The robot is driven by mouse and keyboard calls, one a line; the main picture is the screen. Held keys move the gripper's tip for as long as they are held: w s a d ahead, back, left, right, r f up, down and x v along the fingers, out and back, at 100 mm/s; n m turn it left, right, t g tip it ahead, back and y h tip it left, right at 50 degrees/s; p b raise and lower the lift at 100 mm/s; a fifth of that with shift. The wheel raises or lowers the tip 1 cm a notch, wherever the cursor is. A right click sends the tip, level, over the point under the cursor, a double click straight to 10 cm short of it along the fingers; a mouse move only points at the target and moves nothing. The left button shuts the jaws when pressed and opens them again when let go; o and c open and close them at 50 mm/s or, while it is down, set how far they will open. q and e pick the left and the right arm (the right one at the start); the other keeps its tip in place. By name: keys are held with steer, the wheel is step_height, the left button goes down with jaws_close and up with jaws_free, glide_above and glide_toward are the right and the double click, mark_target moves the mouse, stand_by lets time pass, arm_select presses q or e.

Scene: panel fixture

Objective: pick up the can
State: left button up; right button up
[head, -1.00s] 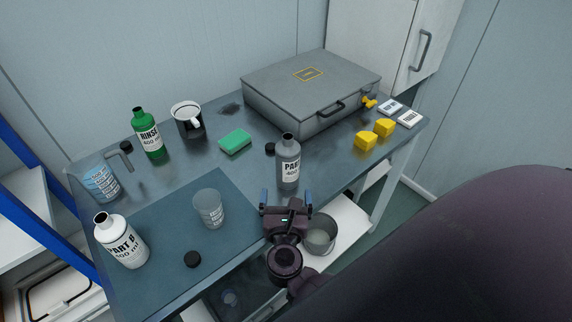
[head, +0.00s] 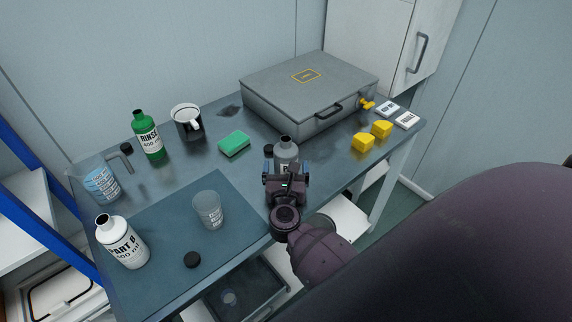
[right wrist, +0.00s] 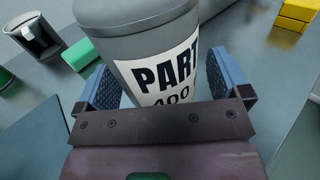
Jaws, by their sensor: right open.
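The only can-like thing by my gripper is a grey container (head: 286,150) with a dark neck and a white label reading "PART" and "400". In the right wrist view the grey container (right wrist: 135,45) fills the upper middle. My right gripper (head: 285,170) is open, its blue-padded fingers on either side of the container; it also shows in the right wrist view (right wrist: 165,85). A gap shows by the right finger; contact at the left finger is unclear. The container's base is hidden. My left gripper is out of view.
A black cap (head: 268,150) and a green sponge (head: 234,144) lie close to the container. A grey case (head: 310,95) stands behind, yellow blocks (head: 363,142) to the right. A clear cup (head: 208,210) and a white bottle (head: 122,242) stand on the mat (head: 165,220) at left.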

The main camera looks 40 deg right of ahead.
steer(key=shift+c, duration=0.2)
steer(key=c, duration=1.3)
steer(key=shift+o, duration=0.2)
